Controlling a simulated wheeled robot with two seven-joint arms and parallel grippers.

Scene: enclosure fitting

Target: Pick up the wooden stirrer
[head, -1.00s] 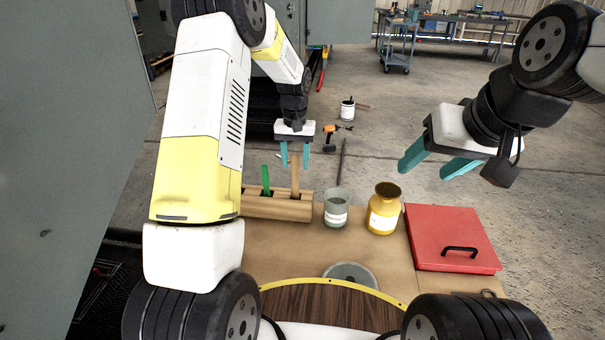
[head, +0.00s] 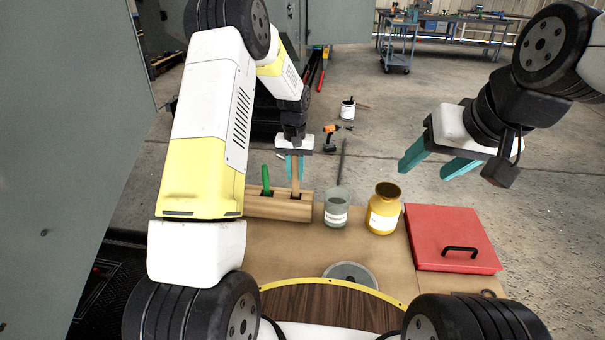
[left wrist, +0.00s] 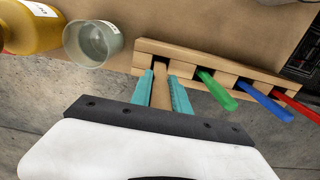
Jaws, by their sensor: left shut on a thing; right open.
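The wooden stirrer (head: 296,181) stands upright in a slot of the wooden rack (head: 262,208) at the back left of the table. My left gripper (head: 294,172) is shut on the stirrer's upper part, with one teal finger on each side. In the left wrist view the stirrer (left wrist: 161,90) sits between the fingertips (left wrist: 161,82), its lower end hidden in the rack's end slot. My right gripper (head: 430,165) is open and empty, raised above the floor beyond the red lid.
A green-handled tool (head: 266,180) stands in the rack, with blue (left wrist: 265,102) and red (left wrist: 297,103) ones beside it. A grey-green cup (head: 336,208) and a yellow jar (head: 383,208) stand right of the rack. A red lid (head: 450,235) lies at the table's right.

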